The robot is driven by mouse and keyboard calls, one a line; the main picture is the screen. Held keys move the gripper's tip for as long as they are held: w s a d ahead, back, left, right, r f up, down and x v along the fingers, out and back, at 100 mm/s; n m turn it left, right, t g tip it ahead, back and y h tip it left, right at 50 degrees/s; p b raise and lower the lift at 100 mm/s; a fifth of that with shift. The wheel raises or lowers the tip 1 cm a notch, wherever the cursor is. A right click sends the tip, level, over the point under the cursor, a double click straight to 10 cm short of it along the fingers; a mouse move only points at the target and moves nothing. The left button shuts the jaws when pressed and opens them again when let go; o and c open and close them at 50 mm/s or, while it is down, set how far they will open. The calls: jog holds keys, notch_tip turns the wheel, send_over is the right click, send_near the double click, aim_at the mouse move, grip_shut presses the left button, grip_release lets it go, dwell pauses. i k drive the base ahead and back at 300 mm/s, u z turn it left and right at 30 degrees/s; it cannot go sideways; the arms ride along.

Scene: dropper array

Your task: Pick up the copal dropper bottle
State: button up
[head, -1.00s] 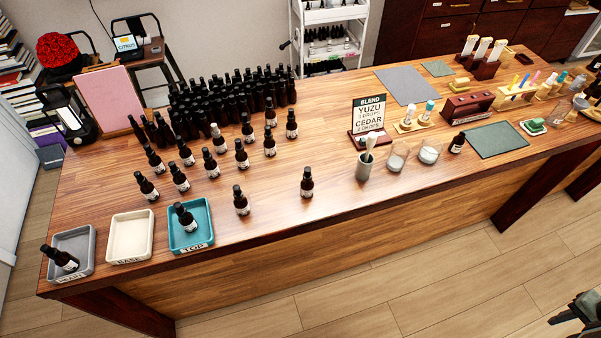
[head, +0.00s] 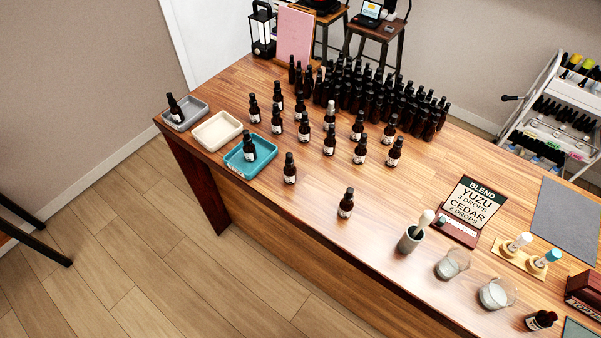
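One bottle (head: 330,115) has a paler, greyish top. A bottle stands in the teal tray (head: 268,158) and another in the grey tray (head: 203,106). The labels are too small to read, so I cannot tell which bottle is copal. My gripper is not in view.
An empty cream tray (head: 211,145) sits between the grey and teal trays. A dense cluster of dark bottles (head: 375,105) stands behind. A mortar (head: 410,240), glass beakers (head: 450,265) and a blend sign (head: 473,203) are at right. The floor (head: 130,240) in front is clear.

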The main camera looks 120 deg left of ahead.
aim_at(290, 169)
jog(key=z, duration=5.75)
jog(key=i, duration=1)
jog(key=z, duration=0.1)
